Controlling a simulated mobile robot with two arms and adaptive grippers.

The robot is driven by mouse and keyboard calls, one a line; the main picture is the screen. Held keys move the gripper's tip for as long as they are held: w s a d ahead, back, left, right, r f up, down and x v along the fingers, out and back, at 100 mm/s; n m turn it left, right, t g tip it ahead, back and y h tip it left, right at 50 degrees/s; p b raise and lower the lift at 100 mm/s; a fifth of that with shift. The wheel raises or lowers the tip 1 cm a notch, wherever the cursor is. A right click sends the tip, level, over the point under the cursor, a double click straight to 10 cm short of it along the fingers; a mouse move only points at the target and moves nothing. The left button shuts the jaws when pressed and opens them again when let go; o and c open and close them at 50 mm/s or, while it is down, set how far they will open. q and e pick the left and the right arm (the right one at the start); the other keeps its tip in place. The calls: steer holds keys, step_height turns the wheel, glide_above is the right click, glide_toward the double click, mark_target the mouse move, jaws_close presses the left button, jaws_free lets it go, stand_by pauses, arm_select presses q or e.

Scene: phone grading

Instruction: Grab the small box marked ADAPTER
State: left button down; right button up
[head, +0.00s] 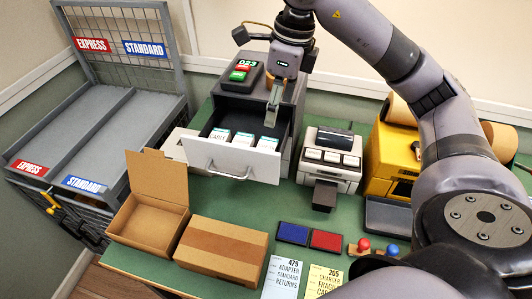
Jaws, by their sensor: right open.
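Several small white boxes with teal tops stand in the open grey drawer (232,161). The left one (218,138) seems to read CABLE. The labels of the middle box (242,142) and the right box (267,144) are too small to read, so I cannot tell which is marked ADAPTER. My right gripper (271,118) points down over the right part of the drawer, just above and behind the right box. It is open and holds nothing that I can see. It hides part of the drawer's inside. My left gripper is out of view.
An open carton (150,218) and a closed carton (222,249) stand in front of the drawer at left. A printer (331,158) stands right of it. Ink pads (309,236), stamps and order slips (283,277) lie at the front. EXPRESS and STANDARD lanes are at left.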

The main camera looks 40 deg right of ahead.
glide_above(266, 147)
steer(key=f, duration=0.5)
steer(key=s+f, duration=0.1)
steer(key=f, duration=0.1)
steer(key=shift+d+f, duration=0.2)
steer(key=shift+d, duration=0.2)
steer(key=shift+w+a+f+p, duration=0.1)
steer(key=shift+f+p, duration=0.4)
steer(key=shift+p, duration=0.15)
steer(key=f, duration=0.1)
steer(key=f+p, duration=0.1)
steer(key=f, duration=0.1)
steer(key=shift+w+a+f, duration=0.2)
steer(key=shift+w+f, duration=0.05)
steer(key=shift+f, duration=0.4)
steer(key=c, duration=0.8)
